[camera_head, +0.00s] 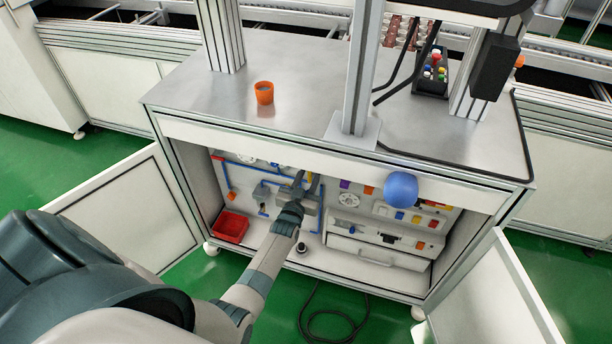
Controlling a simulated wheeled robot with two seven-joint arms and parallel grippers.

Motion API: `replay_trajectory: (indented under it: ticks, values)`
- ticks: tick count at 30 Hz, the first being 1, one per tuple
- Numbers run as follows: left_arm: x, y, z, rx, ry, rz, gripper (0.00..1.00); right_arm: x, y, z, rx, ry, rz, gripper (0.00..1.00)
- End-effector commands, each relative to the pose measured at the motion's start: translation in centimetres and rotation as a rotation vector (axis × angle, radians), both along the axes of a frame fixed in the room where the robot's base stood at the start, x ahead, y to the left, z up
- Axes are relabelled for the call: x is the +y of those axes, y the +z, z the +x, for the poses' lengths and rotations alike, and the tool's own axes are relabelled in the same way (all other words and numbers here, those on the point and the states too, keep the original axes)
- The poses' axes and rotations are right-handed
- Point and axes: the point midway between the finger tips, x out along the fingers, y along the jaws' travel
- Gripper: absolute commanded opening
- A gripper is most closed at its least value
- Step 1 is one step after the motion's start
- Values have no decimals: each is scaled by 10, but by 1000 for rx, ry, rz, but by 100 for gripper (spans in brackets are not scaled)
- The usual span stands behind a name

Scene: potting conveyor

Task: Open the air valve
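The air valve is hard to single out on the back panel of the open cabinet. Blue air tubing (237,165) runs across the panel's left half, with small grey fittings on it. A small yellow part (309,188) shows right beside my gripper; I cannot tell whether it is the valve's handle. My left gripper (299,185) reaches into the cabinet, in front of the tubing and close to the yellow part. Its fingers are small and blend with the panel, so contact and opening are unclear. My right gripper is not in view.
Both cabinet doors (122,215) (490,300) stand open. A blue ball (400,190) shows before the cabinet's upper edge. A red bin (230,227) sits at the inside left. An orange cup (264,93) stands on the metal top. A black cable (332,313) lies on the green floor.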

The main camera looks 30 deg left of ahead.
Motion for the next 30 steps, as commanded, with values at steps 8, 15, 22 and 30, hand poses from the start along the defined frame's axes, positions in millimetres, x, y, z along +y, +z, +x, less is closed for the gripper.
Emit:
replay_trajectory:
  ticks: [8,15,22,30]
  values:
    - [-4,0,-17,1,0,-1,30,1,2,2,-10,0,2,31]
    - [-13,-1,-53,2,0,0,30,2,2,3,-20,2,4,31]
    - [-24,-2,-97,3,0,-1,30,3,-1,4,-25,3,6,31]
    - [-35,-1,-145,3,0,-1,30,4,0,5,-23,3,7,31]
